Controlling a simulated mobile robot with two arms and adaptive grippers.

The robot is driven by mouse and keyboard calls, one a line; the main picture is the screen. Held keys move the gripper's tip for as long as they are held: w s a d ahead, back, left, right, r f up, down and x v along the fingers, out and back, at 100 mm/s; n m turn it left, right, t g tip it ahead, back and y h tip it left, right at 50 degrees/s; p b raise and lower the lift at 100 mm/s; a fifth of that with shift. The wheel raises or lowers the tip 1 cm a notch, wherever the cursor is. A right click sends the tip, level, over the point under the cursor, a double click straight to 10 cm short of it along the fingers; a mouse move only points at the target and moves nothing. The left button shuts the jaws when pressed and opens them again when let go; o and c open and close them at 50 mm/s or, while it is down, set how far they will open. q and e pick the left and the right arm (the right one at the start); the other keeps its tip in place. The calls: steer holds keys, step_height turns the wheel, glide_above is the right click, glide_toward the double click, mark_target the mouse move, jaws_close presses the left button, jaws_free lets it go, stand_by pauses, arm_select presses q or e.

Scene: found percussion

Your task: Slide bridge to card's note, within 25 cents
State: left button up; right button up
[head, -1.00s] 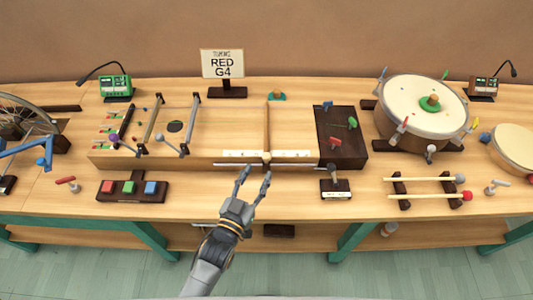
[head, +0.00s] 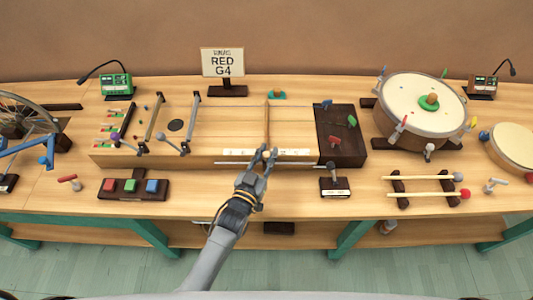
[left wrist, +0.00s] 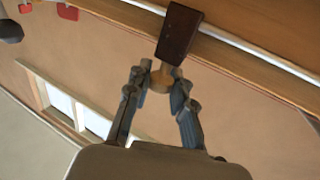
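The card (head: 222,63) stands behind the instrument and reads "RED G4". The long wooden string box (head: 220,130) lies mid-table, with a thin upright bridge (head: 267,120) crossing it right of centre. My left gripper (head: 269,154) is at the bridge's front end, over the box's front edge. In the left wrist view its fingers (left wrist: 162,72) close around a small round wooden knob (left wrist: 160,82), with a dark brown block (left wrist: 180,32) just beyond. The fingers hide the knob in the head view. My right gripper is not in view.
A green tuner (head: 115,85) stands at back left. Red, green and blue buttons (head: 133,187) sit in front of the box. A dark block (head: 340,135) with coloured levers is at the box's right end. A drum (head: 422,105) and mallets (head: 430,188) lie further right.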

arm_select(q)
jaws_close()
steer(key=shift+w+a+f, duration=0.1)
steer(key=shift+a, duration=0.3)
steer(key=o, duration=0.9)
jaws_free()
steer(key=v, duration=1.2)
